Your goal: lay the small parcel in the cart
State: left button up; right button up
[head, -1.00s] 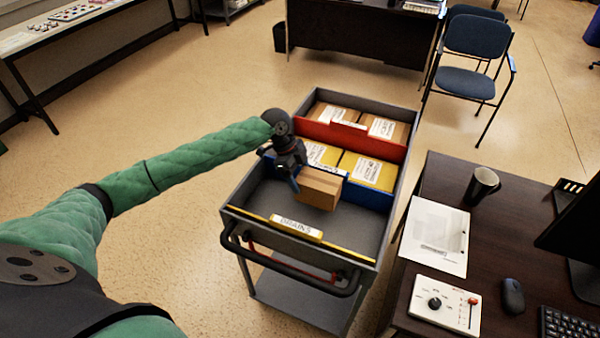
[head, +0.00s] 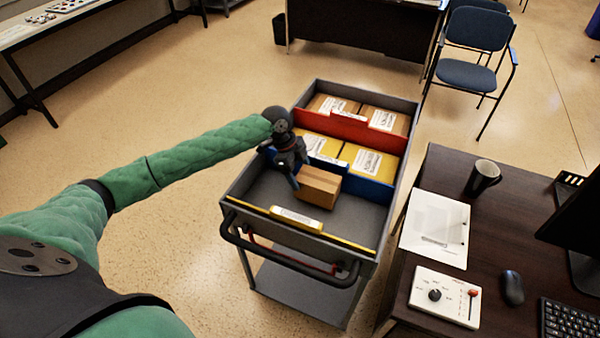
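The small parcel (head: 318,187) is a brown cardboard box at the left gripper's fingers, inside the front compartment of the grey cart (head: 350,219). It is low, in front of the blue divider; I cannot tell whether it touches the compartment floor. My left gripper (head: 296,181) reaches in from the left, pointing down, and appears shut on the parcel's left end. One finger shows against the box; the other is mostly hidden. My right gripper is not in view.
Yellow parcels (head: 369,162) fill the middle compartment and brown ones (head: 385,120) the back one, behind the red divider (head: 345,130). The front compartment's floor is otherwise bare. A desk (head: 508,232) with a mug (head: 483,177) stands close on the cart's right.

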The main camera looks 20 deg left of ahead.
pick_arm(q)
jog(key=o, duration=0.3)
jog(key=shift+a+r, duration=0.1)
jog(key=shift+r, duration=0.15)
jog(key=b+v, duration=0.2)
jog(key=v, duration=0.5)
jog(key=shift+r+b, duration=0.15)
jog(key=shift+b, duration=0.25)
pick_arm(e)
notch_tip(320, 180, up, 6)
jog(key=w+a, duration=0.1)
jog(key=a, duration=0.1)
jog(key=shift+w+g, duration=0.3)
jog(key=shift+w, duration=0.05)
pick_arm(q)
jog(key=shift+s, duration=0.1)
